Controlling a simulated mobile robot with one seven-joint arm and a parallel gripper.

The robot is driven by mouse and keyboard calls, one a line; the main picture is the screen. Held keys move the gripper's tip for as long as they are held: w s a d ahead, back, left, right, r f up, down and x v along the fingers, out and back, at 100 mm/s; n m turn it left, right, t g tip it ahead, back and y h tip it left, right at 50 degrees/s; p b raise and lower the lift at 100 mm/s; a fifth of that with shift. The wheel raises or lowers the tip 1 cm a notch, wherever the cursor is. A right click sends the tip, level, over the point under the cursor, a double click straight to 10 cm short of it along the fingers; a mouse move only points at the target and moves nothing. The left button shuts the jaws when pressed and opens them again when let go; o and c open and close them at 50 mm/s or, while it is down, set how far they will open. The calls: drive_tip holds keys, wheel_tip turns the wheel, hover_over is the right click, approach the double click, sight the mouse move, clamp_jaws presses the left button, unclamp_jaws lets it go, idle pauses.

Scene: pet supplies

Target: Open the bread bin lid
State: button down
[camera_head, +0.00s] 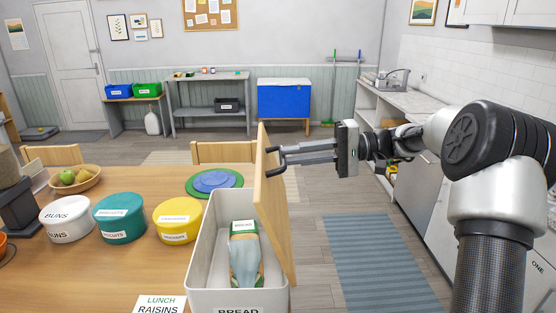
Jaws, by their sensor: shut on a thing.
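The bread bin (198,262) is a pale grey box labelled "BREAD" near the table's right edge. Its wooden lid (272,212) stands upright along the bin's right side, so the inside is exposed. A bread bag (245,258) with a green and white label lies inside. My gripper (275,162) reaches in from the right, its dark fingers shut on the lid near its upper far part. The lid hides part of the bin's right wall.
White (66,219), teal (119,218) and yellow (178,220) tubs stand left of the bin. Blue and green round mats (214,182) lie behind it. A "LUNCH RAISINS" card (160,303) is in front. A chair back (223,152) stands beyond the table. The floor right of the table is open.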

drive_tip(key=d, duration=0.2)
drive_tip(key=shift+d+f, duration=0.3)
drive_tip(key=shift+d, duration=0.1)
drive_tip(key=shift+f, duration=0.1)
drive_tip(key=c, duration=1.8)
unclamp_jaws()
drive_tip(key=shift+o, duration=0.2)
drive_tip(key=d+r, duration=0.2)
drive_tip(key=d, duration=1.5)
drive_tip(key=shift+r, duration=0.2)
drive_tip(key=shift+d, duration=0.1)
